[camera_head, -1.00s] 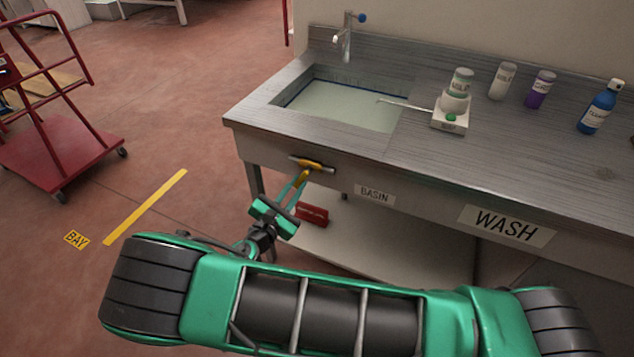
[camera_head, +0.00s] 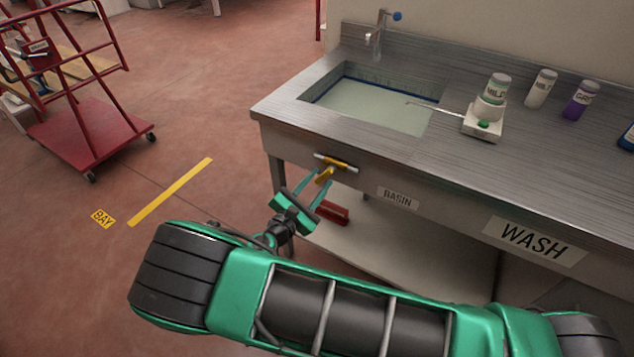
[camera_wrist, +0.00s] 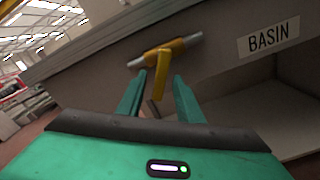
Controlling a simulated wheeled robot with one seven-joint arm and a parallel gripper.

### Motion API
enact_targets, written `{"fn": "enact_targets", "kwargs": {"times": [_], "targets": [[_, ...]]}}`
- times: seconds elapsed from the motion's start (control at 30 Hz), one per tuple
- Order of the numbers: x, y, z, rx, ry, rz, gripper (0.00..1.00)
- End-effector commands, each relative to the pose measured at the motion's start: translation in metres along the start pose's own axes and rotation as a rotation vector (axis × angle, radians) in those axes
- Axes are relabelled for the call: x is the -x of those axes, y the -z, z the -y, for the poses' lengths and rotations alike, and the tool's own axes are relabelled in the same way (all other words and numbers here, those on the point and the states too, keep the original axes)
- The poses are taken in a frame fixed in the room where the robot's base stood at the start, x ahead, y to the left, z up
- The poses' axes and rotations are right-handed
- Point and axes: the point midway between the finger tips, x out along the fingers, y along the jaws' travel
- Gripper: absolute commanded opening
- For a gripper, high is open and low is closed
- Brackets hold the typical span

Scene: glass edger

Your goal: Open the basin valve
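The basin valve has a yellow lever handle (camera_head: 326,175) on a short metal pipe, on the front face of the steel bench just left of the BASIN label (camera_head: 397,198). In the wrist view the yellow handle (camera_wrist: 157,83) hangs down and slants a little from the pipe. My gripper (camera_head: 315,187) is just below and in front of the valve. In the wrist view its two green fingers (camera_wrist: 160,85) are apart, with the handle's lower end between or just beyond them. I cannot tell whether either finger touches it.
The basin (camera_head: 375,106) holds pale liquid under a tap (camera_head: 379,35). A small device with a bottle (camera_head: 484,120) and more bottles (camera_head: 575,101) stand on the bench. A red box (camera_head: 333,212) lies on the shelf below. A red cart (camera_head: 85,130) stands left; the floor between is clear.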

Motion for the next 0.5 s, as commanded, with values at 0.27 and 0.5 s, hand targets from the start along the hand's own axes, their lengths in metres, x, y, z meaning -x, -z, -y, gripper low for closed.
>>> {"fn": "enact_targets", "kwargs": {"times": [0.27, 0.5], "targets": [[0.018, 0.001, 0.000, 0.001, -0.001, -0.003, 0.33], [0.062, 0.002, -0.001, 0.001, -0.002, -0.004, 0.33]]}}
